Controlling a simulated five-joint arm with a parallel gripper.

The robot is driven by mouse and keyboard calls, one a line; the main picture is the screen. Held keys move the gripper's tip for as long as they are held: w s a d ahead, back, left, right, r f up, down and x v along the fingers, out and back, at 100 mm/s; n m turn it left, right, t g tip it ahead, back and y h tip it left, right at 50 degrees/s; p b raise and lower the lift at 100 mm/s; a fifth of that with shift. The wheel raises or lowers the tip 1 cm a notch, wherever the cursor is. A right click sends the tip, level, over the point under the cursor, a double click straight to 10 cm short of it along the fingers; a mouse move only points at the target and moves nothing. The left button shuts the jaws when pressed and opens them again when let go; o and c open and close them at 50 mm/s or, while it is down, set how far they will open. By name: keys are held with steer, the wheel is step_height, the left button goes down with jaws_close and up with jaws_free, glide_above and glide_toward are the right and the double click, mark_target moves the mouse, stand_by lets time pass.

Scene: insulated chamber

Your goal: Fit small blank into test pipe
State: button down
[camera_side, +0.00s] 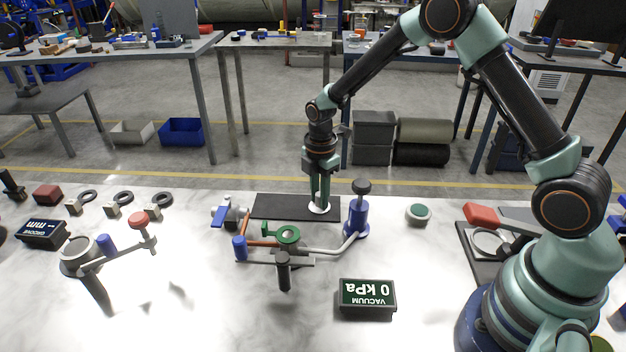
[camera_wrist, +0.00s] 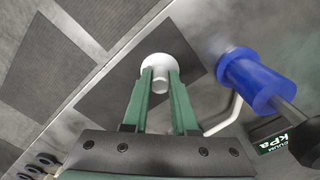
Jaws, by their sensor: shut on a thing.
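A white round piece with a short stub, which looks like the small blank (camera_wrist: 160,64), is between the green fingers of my gripper (camera_wrist: 160,88). My gripper (camera_side: 319,198) is shut on it, pointing down at the right part of a dark mat (camera_side: 270,207). The white disc also shows in the side view (camera_side: 319,209); whether it touches the mat I cannot tell. The test pipe (camera_side: 322,251) stands in front of the mat, with a green flange (camera_side: 288,234) at its middle. Its bent grey arm runs right to a blue pump body (camera_side: 356,218).
A vacuum readout (camera_side: 367,297) showing 0 kPa stands front right. A blue-handled valve (camera_side: 231,214) is left of the mat.

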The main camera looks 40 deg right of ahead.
step_height(320, 180, up, 18)
glide_above(288, 234)
step_height(288, 234, down, 4)
steer(key=shift+f, duration=0.1)
stand_by(0.3)
steer(key=shift+f, duration=0.1)
steer(key=shift+f, duration=2.8)
steer(key=shift+f, duration=1)
stand_by(0.8)
stand_by(0.3)
steer(key=c, duration=0.6)
jaws_free()
